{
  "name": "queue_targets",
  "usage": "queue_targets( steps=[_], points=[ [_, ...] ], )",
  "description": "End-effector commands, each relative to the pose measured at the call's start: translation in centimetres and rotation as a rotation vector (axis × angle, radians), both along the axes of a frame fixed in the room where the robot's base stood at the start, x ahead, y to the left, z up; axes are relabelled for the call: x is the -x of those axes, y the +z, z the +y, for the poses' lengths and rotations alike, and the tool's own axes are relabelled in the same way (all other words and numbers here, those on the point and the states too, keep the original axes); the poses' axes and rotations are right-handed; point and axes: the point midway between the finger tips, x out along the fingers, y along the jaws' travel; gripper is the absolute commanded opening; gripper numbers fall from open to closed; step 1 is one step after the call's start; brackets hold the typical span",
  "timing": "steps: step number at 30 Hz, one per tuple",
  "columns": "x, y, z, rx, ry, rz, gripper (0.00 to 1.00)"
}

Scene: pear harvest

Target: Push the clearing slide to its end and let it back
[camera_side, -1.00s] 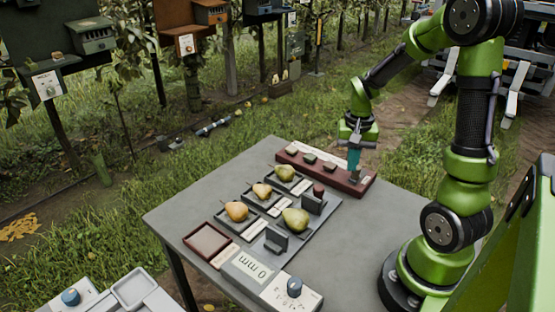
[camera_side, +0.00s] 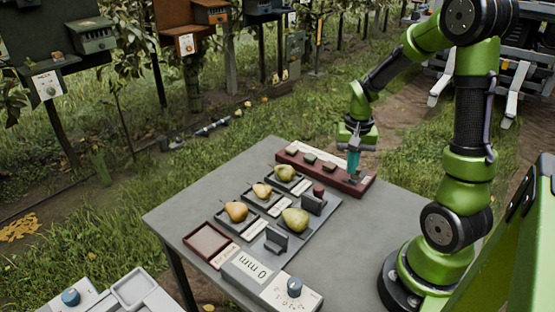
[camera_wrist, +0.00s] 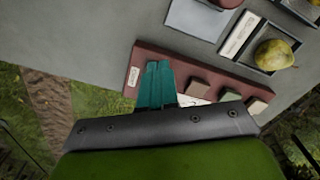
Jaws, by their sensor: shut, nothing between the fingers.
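A dark red rail (camera_side: 290,157) lies along the far right edge of the grey table, with several small blocks in a row on it. It also shows in the wrist view (camera_wrist: 146,62). Dark brown (camera_wrist: 200,87), green (camera_wrist: 230,97) and tan (camera_wrist: 257,106) blocks show there. My gripper (camera_side: 353,172) is shut and empty, its teal fingers pointing down at the rail's right end, by the endmost block. The fingers (camera_wrist: 157,68) hide that block in the wrist view. Contact is unclear. No readable label shows which piece is the clearing slide.
A display (camera_side: 252,267) reads 0 mm beside a dial (camera_side: 294,287). An empty brown-rimmed tray (camera_side: 190,240) is at the left. The table right of the fixture is clear.

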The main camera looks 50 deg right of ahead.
Motion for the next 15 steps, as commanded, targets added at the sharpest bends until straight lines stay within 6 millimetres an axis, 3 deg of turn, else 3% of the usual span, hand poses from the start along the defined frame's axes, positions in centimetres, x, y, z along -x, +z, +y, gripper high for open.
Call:
queue_targets(
  steps=[15],
  points=[
    [0.1,-2.7,0.0,-0.002,0.000,0.003,0.00]
  ],
)
